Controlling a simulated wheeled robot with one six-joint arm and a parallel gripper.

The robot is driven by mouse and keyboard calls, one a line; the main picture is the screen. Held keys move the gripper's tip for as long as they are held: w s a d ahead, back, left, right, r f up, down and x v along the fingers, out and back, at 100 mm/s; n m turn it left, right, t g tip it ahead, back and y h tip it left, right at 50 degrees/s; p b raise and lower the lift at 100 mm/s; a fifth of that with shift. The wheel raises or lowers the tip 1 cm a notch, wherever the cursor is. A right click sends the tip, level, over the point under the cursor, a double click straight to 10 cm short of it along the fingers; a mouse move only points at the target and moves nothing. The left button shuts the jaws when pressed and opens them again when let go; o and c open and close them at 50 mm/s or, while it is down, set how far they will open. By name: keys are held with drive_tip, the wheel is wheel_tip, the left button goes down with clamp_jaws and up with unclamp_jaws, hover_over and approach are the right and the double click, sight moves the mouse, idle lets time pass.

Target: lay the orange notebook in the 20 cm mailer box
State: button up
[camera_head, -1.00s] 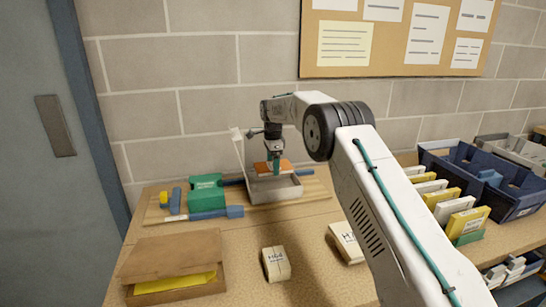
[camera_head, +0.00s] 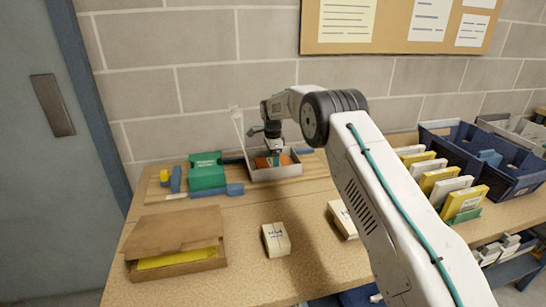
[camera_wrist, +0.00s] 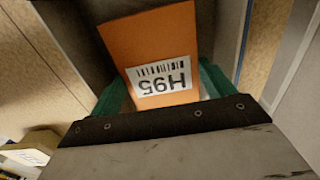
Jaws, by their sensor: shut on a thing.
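The orange notebook (camera_head: 286,160), with a white label reading H95, is between the green fingers of my gripper (camera_head: 275,157). In the wrist view, the notebook (camera_wrist: 150,42) fills the space between the fingers (camera_wrist: 160,90), which are shut on it. An open grey box (camera_head: 277,175) with a thin raised flap (camera_head: 239,132) at its left stands at the back of the table. The notebook is low within the box's walls. Whether it touches the floor of the box is hidden. No size marking is readable on the box.
A green box (camera_head: 206,176) and blue items stand left of the grey box. A brown carton (camera_head: 178,232) with something yellow inside is at the front left. Two small packages (camera_head: 275,240) (camera_head: 342,218) lie in front. Blue bins (camera_head: 512,185) stand at right.

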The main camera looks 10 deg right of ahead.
drive_tip(key=o, duration=1)
